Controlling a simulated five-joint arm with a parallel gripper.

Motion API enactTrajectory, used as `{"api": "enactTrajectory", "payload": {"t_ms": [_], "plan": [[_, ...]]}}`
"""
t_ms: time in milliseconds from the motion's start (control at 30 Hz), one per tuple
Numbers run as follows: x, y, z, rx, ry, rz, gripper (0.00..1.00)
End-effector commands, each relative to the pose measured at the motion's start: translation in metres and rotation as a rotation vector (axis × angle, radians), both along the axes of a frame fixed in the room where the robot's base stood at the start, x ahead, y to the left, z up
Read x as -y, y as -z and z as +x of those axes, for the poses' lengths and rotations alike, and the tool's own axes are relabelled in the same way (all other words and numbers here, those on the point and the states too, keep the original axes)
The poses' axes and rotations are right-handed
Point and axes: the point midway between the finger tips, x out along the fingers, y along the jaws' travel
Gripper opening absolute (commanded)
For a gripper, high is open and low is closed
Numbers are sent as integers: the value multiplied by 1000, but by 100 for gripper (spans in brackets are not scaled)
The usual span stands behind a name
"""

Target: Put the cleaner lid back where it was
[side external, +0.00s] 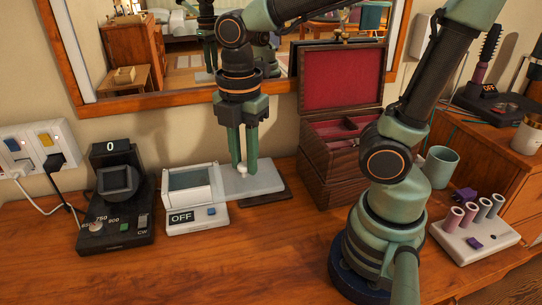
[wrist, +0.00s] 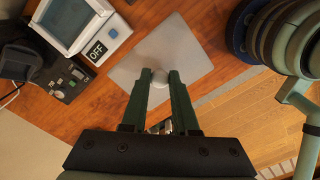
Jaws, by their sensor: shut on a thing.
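The cleaner lid (side external: 262,181) is a flat pale grey plate with a small round white knob (side external: 242,168). My gripper (side external: 243,165) points down with its two green fingers shut on the knob. In the wrist view the lid (wrist: 186,50) spreads out beyond the fingertips (wrist: 159,80). The cleaner (side external: 196,217) is a white box with an open, glassy-looking basin and an OFF display, just left of the lid. It also shows at the upper left of the wrist view (wrist: 112,39). The lid is beside the basin, not over it; I cannot tell whether it touches the surface below.
A dark flat pad (side external: 266,197) shows under the lid's front edge. A black device with dials (side external: 117,215) stands left of the cleaner. An open red-lined wooden box (side external: 322,172) stands close right of the lid. A mirror (side external: 85,60) is behind. The wooden front surface is clear.

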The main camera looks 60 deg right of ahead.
Motion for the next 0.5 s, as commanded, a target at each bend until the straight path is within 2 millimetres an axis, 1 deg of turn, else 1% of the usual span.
{"api": "enactTrajectory", "payload": {"t_ms": [33, 300, 400, 500], "plan": [[0, 12, -2, -8, 0, -2, 0], [1, 78, -2, -11, 0, -3, 0], [1, 102, -3, -13, 0, -3, 0], [1, 120, -2, -10, 0, -2, 0]]}}
